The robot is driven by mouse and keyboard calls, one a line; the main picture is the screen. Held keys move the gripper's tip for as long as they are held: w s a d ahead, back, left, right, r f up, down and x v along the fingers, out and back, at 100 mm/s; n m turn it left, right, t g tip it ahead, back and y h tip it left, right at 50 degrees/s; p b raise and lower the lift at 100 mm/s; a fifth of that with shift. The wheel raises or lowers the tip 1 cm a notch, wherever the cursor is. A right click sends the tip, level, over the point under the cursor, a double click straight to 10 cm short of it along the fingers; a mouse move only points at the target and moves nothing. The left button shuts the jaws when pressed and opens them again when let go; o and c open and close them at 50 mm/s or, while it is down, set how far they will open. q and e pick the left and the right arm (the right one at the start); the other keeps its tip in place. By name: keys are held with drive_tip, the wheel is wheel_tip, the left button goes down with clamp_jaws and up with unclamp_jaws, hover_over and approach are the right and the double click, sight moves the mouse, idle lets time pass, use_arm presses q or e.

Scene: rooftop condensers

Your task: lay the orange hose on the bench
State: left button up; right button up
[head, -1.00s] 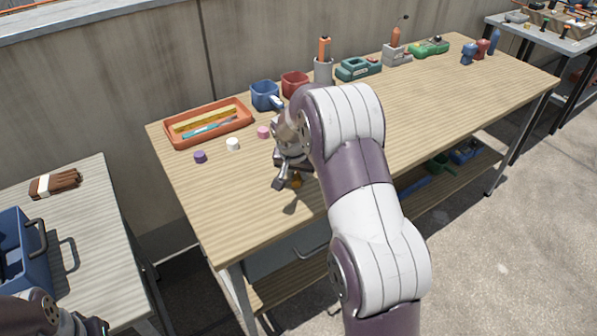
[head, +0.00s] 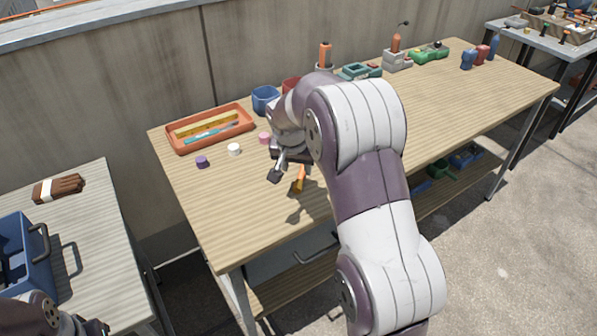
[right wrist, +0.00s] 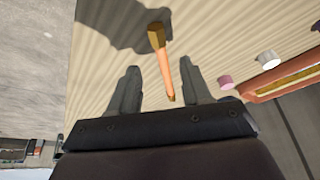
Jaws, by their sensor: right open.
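The orange hose (head: 301,179) is a short orange piece with a brownish-yellow end, by the near left part of the wooden bench (head: 240,215). In the right wrist view the hose (right wrist: 164,62) runs between the fingers, with a gap on each side. I cannot tell whether its whole length touches the bench top. My right gripper (head: 290,172) is open over the bench; its fingers also show in the right wrist view (right wrist: 160,68). My left gripper (head: 95,326) shows only in part at the bottom left corner, and its jaws are unclear.
An orange tray (head: 170,145) with a ruler and pen stands at the back left. Purple (head: 202,161), white (head: 234,149) and pink (head: 264,138) caps lie nearby. Cups and tools line the back. The front left bench top is clear. A side table (head: 105,255) holds a blue caddy (head: 40,265).

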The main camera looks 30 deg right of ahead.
drive_tip(key=v, duration=0.5)
drive_tip(key=s+a+f+n+y, duration=0.1)
drive_tip(key=s+a+f+n, duration=0.1)
drive_tip(key=s, duration=0.5)
drive_tip(key=s+a+f+n+g+y, duration=0.1)
drive_tip(key=s+a+f+n, duration=0.2)
drive_tip(key=s+a, duration=0.2)
drive_tip(key=s+a+f+n+g, duration=0.1)
drive_tip(key=s+a+f+n, duration=0.2)
drive_tip(key=s, duration=0.6)
drive_tip(key=shift+a+y, duration=0.4)
drive_tip(key=shift+a, duration=0.25)
